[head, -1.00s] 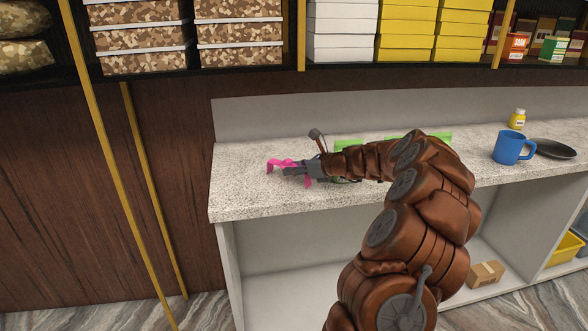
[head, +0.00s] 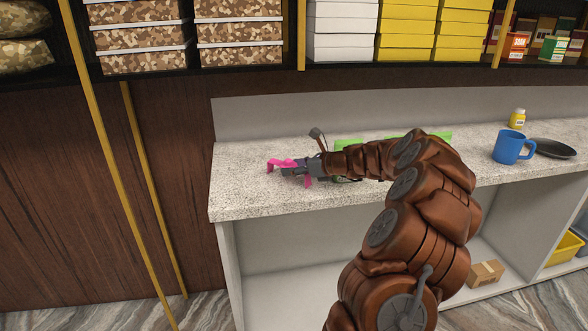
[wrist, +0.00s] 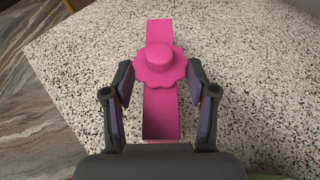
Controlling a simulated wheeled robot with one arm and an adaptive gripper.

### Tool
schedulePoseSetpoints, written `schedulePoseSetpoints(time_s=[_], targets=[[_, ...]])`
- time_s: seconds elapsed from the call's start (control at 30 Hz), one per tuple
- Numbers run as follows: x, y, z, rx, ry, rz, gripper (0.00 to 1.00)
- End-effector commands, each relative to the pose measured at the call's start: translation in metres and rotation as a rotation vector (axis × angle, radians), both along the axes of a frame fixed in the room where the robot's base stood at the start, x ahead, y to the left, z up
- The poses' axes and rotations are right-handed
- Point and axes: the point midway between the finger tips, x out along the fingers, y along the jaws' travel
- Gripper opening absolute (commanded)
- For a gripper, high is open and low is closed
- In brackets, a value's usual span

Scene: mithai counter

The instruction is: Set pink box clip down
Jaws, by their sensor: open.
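The pink box clip (wrist: 161,105) is a long pink strip with a round, scalloped knob in its middle. In the head view the pink clip (head: 283,163) shows at the left part of the speckled counter (head: 245,195), partly hidden by my gripper. My gripper (wrist: 161,85) is open, with one finger on each side of the clip near its knob, and gaps show between fingers and clip. In the head view my gripper (head: 295,167) is low over the counter. The clip appears to rest on the counter top.
A green object (head: 350,144) lies behind my arm, partly hidden. A blue mug (head: 511,148), a dark plate (head: 553,148) and a small yellow bottle (head: 517,118) stand at the right. The counter's left and front edges are near the clip. Stacked boxes (head: 240,42) fill the shelf above.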

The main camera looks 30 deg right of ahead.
Motion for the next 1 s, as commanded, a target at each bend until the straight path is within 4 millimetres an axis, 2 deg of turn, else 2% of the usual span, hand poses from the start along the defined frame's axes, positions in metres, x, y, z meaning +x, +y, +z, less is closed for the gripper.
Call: schedulePoseSetpoints(time_s=[0.4,0.6,0.8,1.0], targets=[[-0.063,-0.027,0.028,-0.001,-0.002,-0.004,0.57],[-0.088,-0.038,0.039,-0.001,-0.001,-0.005,0.57],[-0.100,-0.041,0.045,-0.002,-0.001,-0.001,0.57],[-0.102,-0.041,0.045,0.000,0.000,0.000,0.57]])
